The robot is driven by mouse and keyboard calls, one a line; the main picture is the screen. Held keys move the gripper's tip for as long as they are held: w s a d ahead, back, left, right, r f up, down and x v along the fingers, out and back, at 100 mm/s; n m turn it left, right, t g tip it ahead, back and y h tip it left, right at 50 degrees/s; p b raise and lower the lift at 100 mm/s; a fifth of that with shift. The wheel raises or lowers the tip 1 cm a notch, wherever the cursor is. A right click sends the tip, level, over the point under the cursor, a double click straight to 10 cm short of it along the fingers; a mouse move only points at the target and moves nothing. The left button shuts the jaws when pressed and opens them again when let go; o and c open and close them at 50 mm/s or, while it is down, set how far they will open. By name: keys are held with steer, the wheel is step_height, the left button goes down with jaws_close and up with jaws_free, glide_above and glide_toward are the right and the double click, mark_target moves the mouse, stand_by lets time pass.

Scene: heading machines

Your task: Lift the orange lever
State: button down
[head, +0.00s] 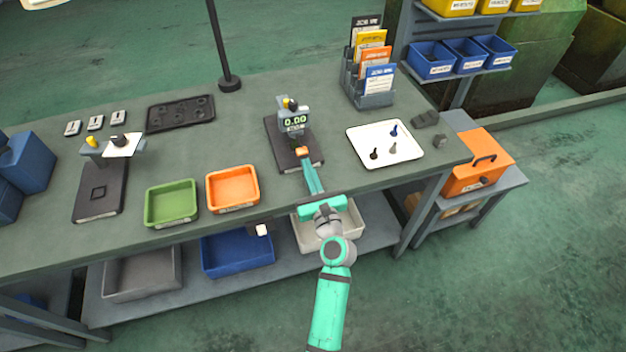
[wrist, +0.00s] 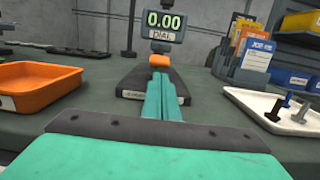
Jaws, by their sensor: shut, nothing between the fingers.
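The orange lever (head: 302,151) is a small orange piece at the front of a dark measuring device with a green 0.00 display (head: 295,121). In the wrist view the orange lever (wrist: 159,60) shows just beyond my fingertips, below the display (wrist: 164,25). My gripper (head: 308,167) is shut with nothing held, its teal fingers pointing at the lever. In the wrist view my gripper (wrist: 160,80) reaches over the device's dark base (wrist: 133,82). The fingertips are close to the lever; I cannot tell whether they touch it. The fingers hide part of the base and the lever's lower side.
An orange tray (head: 233,203) and a green tray (head: 172,218) stand left of the device. A white tray with small dark and blue parts (head: 405,157) lies to the right. A card rack (head: 378,97) stands behind it. The workbench's front edge runs beneath my arm.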

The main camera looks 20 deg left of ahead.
steer(key=shift+x, duration=0.8)
steer(key=shift+d, duration=0.1)
steer(key=shift+r, duration=0.15)
